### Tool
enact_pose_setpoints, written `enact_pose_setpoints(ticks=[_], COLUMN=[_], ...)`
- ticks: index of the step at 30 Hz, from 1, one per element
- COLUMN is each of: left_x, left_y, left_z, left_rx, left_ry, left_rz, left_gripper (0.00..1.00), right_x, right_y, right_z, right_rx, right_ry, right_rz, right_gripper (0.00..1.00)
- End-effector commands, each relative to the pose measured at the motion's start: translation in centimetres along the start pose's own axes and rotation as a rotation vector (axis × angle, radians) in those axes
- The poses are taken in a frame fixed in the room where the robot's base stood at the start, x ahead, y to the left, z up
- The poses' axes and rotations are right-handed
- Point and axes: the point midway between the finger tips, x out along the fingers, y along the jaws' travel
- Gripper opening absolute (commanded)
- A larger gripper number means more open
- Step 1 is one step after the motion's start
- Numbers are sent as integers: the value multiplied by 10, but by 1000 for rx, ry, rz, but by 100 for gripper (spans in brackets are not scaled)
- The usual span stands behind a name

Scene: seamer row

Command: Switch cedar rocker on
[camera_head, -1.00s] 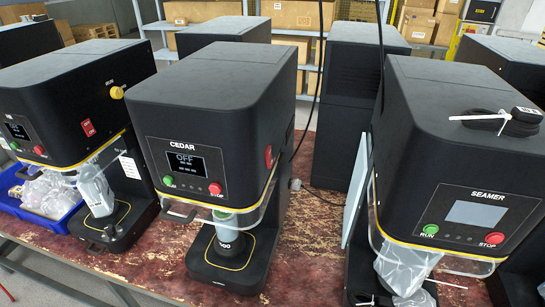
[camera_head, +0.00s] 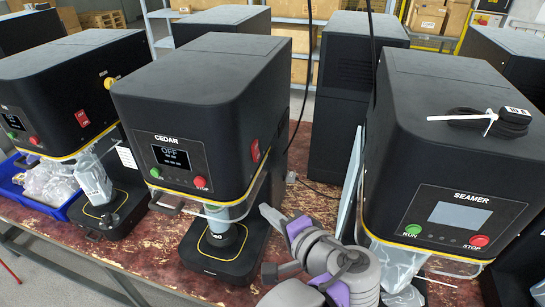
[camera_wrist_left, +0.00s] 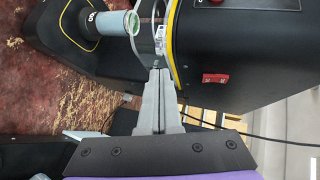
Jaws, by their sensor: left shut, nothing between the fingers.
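The cedar machine (camera_head: 195,95) is a black box with a front panel. Its screen (camera_head: 171,156) reads OFF. Its red rocker (camera_head: 255,150) sits on the right side wall, and it also shows in the left wrist view (camera_wrist_left: 215,78). My left gripper (camera_head: 267,212) is shut and empty, below the rocker and to the right of the machine's base. In the left wrist view its fingertips (camera_wrist_left: 160,72) are together beside the clear guard, apart from the rocker. My right gripper is not seen.
The seamer (camera_head: 450,150) stands to the right, with a coiled black cable on top. Another machine (camera_head: 60,90) with its own red rocker and a yellow knob stands left. A clear guard (camera_wrist_left: 147,40) and a can (camera_wrist_left: 118,22) are close to the fingers.

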Motion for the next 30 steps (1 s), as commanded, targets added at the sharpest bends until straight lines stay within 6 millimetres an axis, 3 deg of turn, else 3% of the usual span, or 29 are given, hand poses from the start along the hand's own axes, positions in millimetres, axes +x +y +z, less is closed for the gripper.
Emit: enact_pose_setpoints(ticks=[1, 3, 6, 10, 23, 30], left_x=[-18, -38, -62, -78, -77, -44], left_y=[-10, -22, -34, -42, -45, -54], left_z=[-18, -36, -53, -63, -64, -68], left_rx=[8, 12, 9, 4, 3, 2], left_ry=[32, 63, 95, 116, 117, 113], left_rz=[-53, -125, -201, -250, -259, -260], left_gripper=[0, 0, 0, 0, 0, 0], right_x=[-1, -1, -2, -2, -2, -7], right_y=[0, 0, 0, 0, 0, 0], right_z=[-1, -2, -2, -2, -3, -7], right_rx=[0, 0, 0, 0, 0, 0], right_ry=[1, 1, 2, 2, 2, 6], right_rz=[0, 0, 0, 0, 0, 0], right_gripper=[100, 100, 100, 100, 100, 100])
